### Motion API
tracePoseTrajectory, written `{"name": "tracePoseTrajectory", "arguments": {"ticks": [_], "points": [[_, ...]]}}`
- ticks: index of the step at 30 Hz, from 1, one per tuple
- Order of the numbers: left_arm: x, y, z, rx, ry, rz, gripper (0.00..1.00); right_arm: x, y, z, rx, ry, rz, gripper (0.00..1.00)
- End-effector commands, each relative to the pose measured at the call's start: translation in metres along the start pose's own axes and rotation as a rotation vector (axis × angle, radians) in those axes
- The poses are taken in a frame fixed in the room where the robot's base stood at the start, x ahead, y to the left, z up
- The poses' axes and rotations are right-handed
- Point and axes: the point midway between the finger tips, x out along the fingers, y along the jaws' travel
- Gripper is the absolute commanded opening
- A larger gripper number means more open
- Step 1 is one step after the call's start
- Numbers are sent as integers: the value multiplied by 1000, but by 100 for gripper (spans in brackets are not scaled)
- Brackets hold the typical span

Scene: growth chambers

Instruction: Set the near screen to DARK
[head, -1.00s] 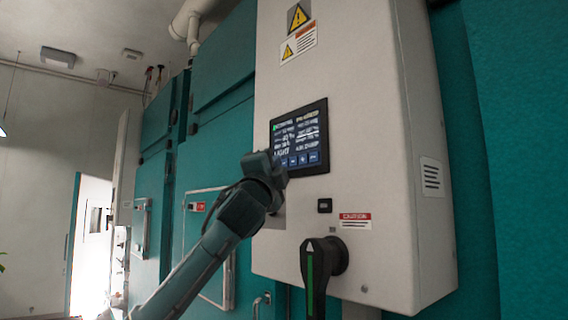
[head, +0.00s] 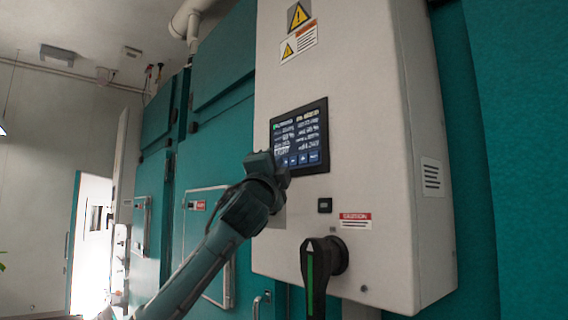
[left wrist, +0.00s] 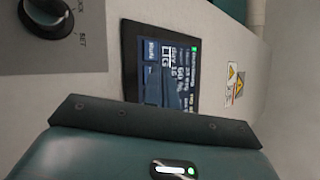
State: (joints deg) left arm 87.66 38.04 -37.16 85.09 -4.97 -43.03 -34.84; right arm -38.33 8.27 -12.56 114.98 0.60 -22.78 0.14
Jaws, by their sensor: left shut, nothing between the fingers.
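The near screen (head: 299,137) is a dark touch panel on the front of a white cabinet, with lines of text and a row of blue buttons along its bottom edge. My left gripper (head: 280,172) is shut and empty at the screen's lower left corner. Its fingertips are hidden, so I cannot tell whether it touches the panel. In the left wrist view my gripper's body (left wrist: 150,125) covers the screen's lower part. My right gripper is not in view.
The white cabinet (head: 355,130) carries warning labels, a small dark switch (head: 325,205) and a big black rotary handle (head: 320,265) below the screen. A round knob (left wrist: 47,14) shows in the left wrist view. Teal chamber doors (head: 210,150) stand to the left.

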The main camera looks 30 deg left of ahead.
Motion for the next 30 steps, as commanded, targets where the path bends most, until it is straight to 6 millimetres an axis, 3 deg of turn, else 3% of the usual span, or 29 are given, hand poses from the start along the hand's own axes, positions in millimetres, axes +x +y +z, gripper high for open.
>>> {"name": "tracePoseTrajectory", "arguments": {"ticks": [20, 30], "points": [[-12, -8, 8, 0, 0, 0, 0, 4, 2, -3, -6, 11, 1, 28], [-34, -24, 25, 1, -1, -2, 0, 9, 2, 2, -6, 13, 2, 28]]}}
